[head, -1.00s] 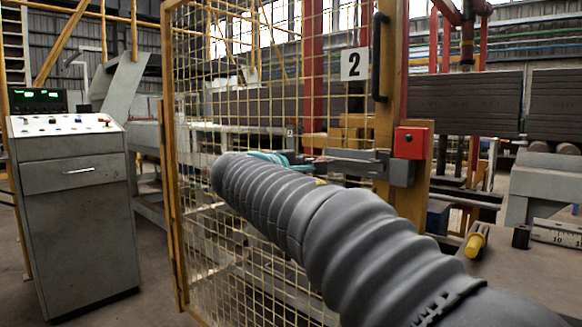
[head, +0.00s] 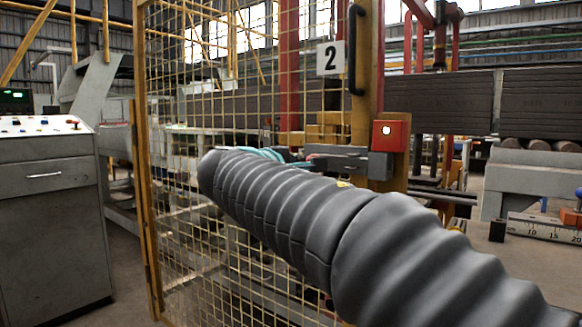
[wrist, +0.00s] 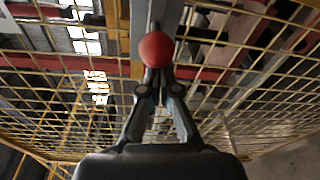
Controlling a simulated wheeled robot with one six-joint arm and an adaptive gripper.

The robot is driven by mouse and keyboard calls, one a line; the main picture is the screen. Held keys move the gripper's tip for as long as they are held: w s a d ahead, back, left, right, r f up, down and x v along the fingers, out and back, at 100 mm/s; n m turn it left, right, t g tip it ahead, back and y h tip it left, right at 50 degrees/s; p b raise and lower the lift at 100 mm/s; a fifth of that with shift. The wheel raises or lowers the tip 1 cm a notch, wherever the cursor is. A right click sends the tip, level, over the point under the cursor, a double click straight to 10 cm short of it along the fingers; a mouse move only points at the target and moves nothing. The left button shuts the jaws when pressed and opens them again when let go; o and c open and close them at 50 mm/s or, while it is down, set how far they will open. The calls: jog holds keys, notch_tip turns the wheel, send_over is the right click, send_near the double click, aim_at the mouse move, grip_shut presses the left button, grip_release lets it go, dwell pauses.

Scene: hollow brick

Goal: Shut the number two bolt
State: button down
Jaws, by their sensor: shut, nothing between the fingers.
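The number two bolt is a grey bar (head: 338,160) on the yellow mesh gate, below the plate marked 2 (head: 330,58). Its right end reaches a grey block (head: 380,166) under a red box (head: 391,136) with a pale lit lamp. How far the bar sits inside the block is unclear. In the wrist view a red ball knob (wrist: 157,48) stands on the grey bar. My gripper (wrist: 154,78) is shut and empty, its tips close to the knob's near side; contact is unclear. In the head view my sleeved arm hides most of the gripper.
The mesh gate (head: 146,200) spans the middle, with a black handle (head: 356,50) by its post. A grey control console (head: 50,215) stands at the left. Stacked dark slabs (head: 440,103) and a ruler (head: 545,228) are at the right.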

jog(key=shift+d+r, duration=0.2)
jog(key=shift+d, duration=0.05)
